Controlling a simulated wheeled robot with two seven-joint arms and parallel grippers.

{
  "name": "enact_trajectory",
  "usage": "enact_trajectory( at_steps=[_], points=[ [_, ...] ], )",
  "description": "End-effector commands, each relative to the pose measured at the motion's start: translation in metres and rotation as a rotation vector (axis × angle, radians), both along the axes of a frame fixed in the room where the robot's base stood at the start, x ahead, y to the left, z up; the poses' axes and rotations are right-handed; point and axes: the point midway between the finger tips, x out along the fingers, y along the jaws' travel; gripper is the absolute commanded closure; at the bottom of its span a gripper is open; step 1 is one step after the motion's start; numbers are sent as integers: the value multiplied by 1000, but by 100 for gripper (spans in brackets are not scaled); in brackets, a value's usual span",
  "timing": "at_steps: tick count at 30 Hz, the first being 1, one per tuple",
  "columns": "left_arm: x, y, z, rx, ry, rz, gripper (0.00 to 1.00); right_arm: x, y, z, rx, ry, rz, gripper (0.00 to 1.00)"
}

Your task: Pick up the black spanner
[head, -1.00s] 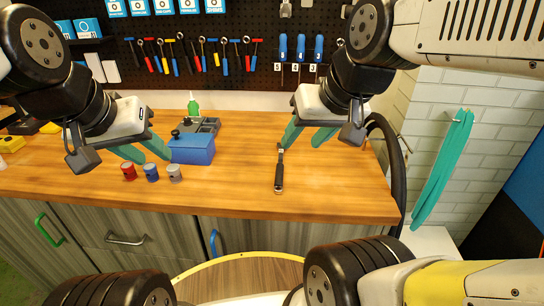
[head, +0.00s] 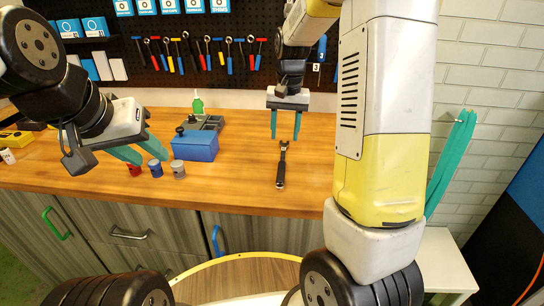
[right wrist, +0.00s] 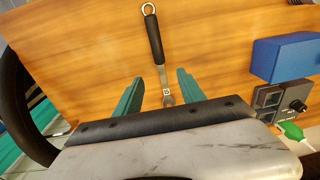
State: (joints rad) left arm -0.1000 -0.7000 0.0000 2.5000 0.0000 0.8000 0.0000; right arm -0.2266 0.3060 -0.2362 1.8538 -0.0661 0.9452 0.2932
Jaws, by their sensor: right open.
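The black spanner (head: 281,170) lies on the wooden workbench, its black handle toward the front edge and its metal open jaw toward the back. My right gripper (head: 285,137) is open, fingers pointing down near the jaw end of the spanner. In the right wrist view, the spanner (right wrist: 155,42) runs away from the gripper (right wrist: 157,82), with its jaw end lying between the two spread green fingers; contact cannot be told. My left gripper (head: 145,155) is open and empty above the left of the bench, near the small cans.
Red (head: 134,170), blue (head: 155,169) and grey (head: 179,170) cans stand near the front edge. Tools hang on the back pegboard. Bench around the spanner is clear.

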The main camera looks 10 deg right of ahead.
Motion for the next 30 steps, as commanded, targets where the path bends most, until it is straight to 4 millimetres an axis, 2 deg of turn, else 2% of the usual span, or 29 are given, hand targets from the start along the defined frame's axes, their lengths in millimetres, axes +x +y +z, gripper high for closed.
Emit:
enact_trajectory(
  at_steps=[1,6,16,23,30],
  points=[
    [0,0,0,0,0,0,64,7,0,-11,-13,19,-7,53],
    [0,0,0,0,0,0,64,17,-1,-27,-35,46,-23,53],
    [0,0,0,0,0,0,64,16,-1,-63,-36,49,-24,53],
    [0,0,0,0,0,0,64,15,0,-97,-36,50,-24,53],
    [0,0,0,0,0,0,64,16,0,-104,-35,47,-24,53]
  ],
)
